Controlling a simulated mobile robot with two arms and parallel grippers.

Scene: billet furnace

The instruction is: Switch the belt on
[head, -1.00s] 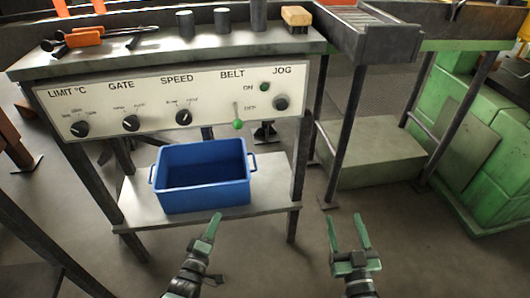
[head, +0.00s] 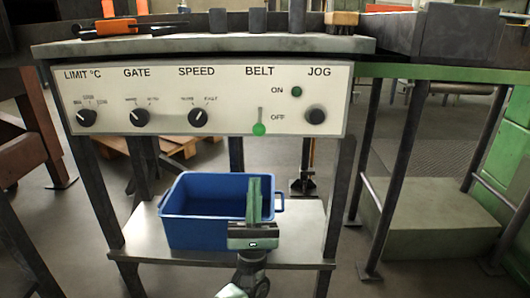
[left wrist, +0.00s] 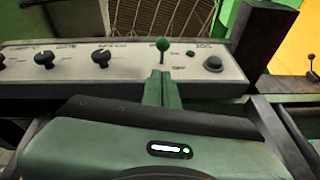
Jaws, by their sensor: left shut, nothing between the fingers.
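The BELT lever (head: 259,129) is on the white control panel (head: 225,75). Its green knob hangs down at the OFF mark, and the ON mark is above. In the left wrist view the green knob (left wrist: 163,44) shows just beyond the fingertips. My left gripper (head: 254,181) is shut and empty. It points up, below the lever in the head view, with a visible gap to the knob. Its shut fingers (left wrist: 160,75) also show in the left wrist view. My right gripper is not in view.
A green lamp (head: 297,91) sits beside ON, and the black JOG knob (head: 315,115) is to the right. Several dials are to the left. A blue bin (head: 185,222) stands on the lower shelf (head: 135,243), partly behind my left gripper.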

